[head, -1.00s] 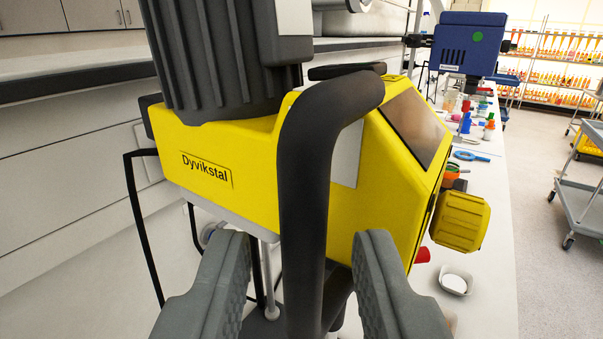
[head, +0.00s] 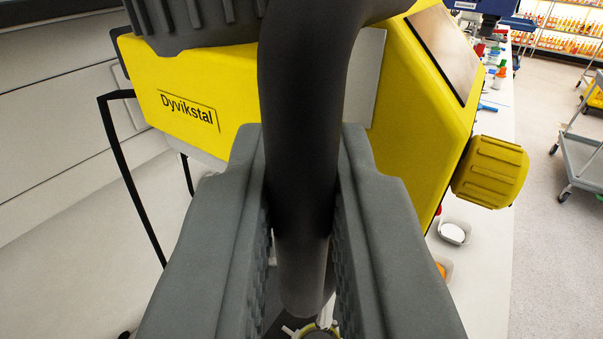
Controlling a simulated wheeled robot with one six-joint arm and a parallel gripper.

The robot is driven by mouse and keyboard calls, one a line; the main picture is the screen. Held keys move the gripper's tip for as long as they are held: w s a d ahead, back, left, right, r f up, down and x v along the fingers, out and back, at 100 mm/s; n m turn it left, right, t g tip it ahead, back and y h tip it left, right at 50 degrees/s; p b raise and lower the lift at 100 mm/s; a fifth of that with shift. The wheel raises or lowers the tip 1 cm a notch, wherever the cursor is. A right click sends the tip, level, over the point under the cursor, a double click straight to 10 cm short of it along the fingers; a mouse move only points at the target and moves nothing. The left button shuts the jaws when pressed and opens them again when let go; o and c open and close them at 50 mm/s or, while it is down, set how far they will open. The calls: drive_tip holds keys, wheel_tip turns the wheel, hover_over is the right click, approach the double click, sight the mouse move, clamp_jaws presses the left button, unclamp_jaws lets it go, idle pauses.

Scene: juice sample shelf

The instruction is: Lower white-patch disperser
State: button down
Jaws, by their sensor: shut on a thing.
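The yellow disperser (head: 415,120), labelled Dyvikstal, fills the middle of the view. A white patch (head: 370,75) shows on its side, partly behind its thick black handle (head: 303,90). My gripper (head: 303,150) is shut on this handle, one grey finger on each side of the tube. A yellow knob (head: 490,172) sticks out at the disperser's right. The top of its dark ribbed motor housing is cut off by the frame. Its lower parts are mostly hidden behind my fingers.
The white bench (head: 485,275) runs back along the right, with a small white dish (head: 453,232) beside the disperser. A blue machine (head: 485,5) shows at the top edge. A grey cart (head: 580,165) stands on the open floor.

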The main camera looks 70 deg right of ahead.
drive_tip(key=shift+f, duration=0.15)
wheel_tip(320, 180, down, 17)
drive_tip(key=shift+f, duration=0.15)
idle(0.6)
drive_tip(key=shift+f, duration=0.1)
drive_tip(key=c, duration=1.7)
unclamp_jaws()
drive_tip(key=shift+o, duration=0.9)
drive_tip(key=shift+a, duration=0.1)
drive_tip(key=v, duration=1.7)
drive_tip(key=shift+a+r, duration=0.15)
drive_tip(key=shift+r, duration=0.05)
